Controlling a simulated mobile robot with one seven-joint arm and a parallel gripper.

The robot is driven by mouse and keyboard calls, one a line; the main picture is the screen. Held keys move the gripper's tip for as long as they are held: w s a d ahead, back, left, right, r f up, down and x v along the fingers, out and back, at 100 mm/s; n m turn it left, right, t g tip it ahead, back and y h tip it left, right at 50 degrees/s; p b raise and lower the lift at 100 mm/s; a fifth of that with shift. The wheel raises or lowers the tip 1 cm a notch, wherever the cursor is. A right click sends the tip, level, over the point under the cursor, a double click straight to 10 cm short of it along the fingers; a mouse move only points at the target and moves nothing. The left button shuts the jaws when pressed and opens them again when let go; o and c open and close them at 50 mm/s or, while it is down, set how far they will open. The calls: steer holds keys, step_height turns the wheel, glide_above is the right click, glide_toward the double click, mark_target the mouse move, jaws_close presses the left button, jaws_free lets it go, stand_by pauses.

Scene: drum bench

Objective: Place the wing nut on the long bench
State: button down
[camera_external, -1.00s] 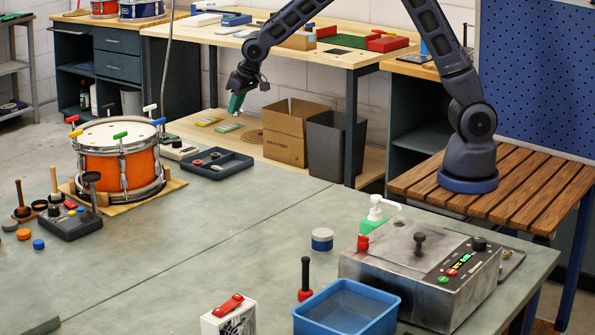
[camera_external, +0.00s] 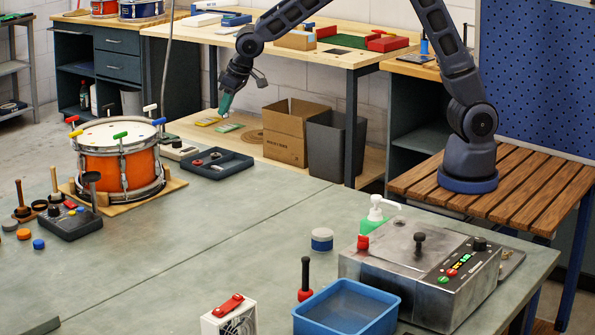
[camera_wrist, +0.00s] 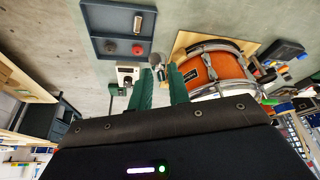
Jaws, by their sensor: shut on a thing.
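My gripper (camera_external: 224,108) hangs in the air behind the drum bench, in front of the wooden workbench. Its green fingers show in the wrist view (camera_wrist: 160,86), close together. A small pale metallic thing, seemingly the wing nut (camera_wrist: 160,73), sits between the fingertips; its shape is too small to make out clearly. In the external view it is barely visible at the tips. The long grey-green bench (camera_external: 200,230) fills the foreground; I take it as the long bench. My gripper is above and beyond its far edge, apart from it.
An orange drum (camera_external: 118,172) with colored-handled keys stands on a wooden base. A dark tray (camera_external: 235,168) and a small pale device (camera_external: 177,152) lie near the far edge. A cardboard box (camera_external: 284,140) and a dark bin (camera_external: 325,150) stand behind. The bench middle is clear.

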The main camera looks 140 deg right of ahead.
steer(key=w+a+n+t, duration=0.1)
steer(key=w+a+n, duration=0.2)
steer(key=w+a, duration=0.85)
steer(key=w+a+n+t+y, duration=0.1)
steer(key=w+a+n, duration=0.35)
steer(key=a, duration=0.85)
steer(key=w+a+n+y, duration=0.2)
steer(key=w+a, duration=0.6)
steer(key=a, duration=0.5)
steer(key=w+a+n+t+y, duration=0.1)
steer(key=w+a+n, duration=0.4)
steer(key=a, duration=0.8)
steer(key=shift+m, duration=0.55)
steer(key=f, duration=1.9)
steer(key=shift+w+a+f, duration=0.15)
steer(key=shift+w+f, duration=0.2)
steer(key=shift+f, duration=0.05)
steer(key=shift+f, duration=0.1)
steer(key=c, duration=1.7)
jaws_free()
steer(key=o, duration=0.4)
